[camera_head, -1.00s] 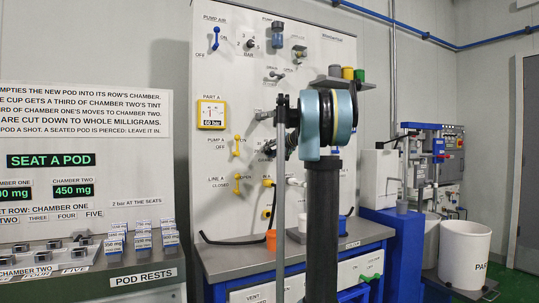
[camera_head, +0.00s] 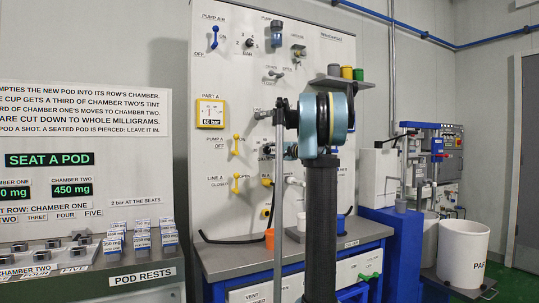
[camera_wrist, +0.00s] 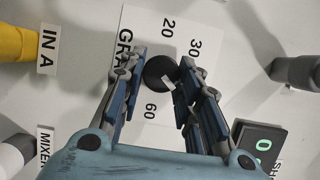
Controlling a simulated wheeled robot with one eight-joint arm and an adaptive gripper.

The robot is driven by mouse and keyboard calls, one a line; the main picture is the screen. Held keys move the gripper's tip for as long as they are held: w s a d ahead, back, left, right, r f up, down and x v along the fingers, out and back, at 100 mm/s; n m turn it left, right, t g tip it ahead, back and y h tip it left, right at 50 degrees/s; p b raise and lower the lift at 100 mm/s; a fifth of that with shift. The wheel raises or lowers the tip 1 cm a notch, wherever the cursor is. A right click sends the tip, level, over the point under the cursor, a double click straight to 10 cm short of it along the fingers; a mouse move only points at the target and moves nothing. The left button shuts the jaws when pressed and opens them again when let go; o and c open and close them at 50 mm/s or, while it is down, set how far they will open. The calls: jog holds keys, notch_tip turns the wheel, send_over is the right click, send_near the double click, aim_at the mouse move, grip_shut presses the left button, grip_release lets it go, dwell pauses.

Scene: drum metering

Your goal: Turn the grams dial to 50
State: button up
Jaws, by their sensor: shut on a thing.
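The grams dial is a round black knob (camera_wrist: 159,71) on a white numbered plate in the wrist view. The numbers 20, 30 and 60 show around it, and the label "GRA…" is partly covered. A small white mark sits at the knob's lower right; fingers hide the numbers there, so I cannot tell its exact reading. My gripper (camera_wrist: 158,82) is shut on the knob, with one blue finger on each side. In the head view my arm hides most of the dial, and only part of its label shows.
A yellow part marked IN A (camera_wrist: 15,43) and a grey fitting (camera_wrist: 296,72) stick out on either side of the dial. In the head view, yellow valve handles (camera_head: 236,184) line the panel (camera_head: 220,75).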

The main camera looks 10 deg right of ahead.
jog(key=shift+f+m+t, duration=0.25)
jog(key=shift+m+t, duration=0.05)
jog(key=shift+m, duration=0.6)
jog(key=o, duration=1.1)
jog(key=shift+c, duration=0.2)
jog(key=v, duration=1.2)
jog(key=shift+f, duration=0.2)
jog(key=shift+w+d, duration=0.1)
jog(key=shift+w, duration=0.05)
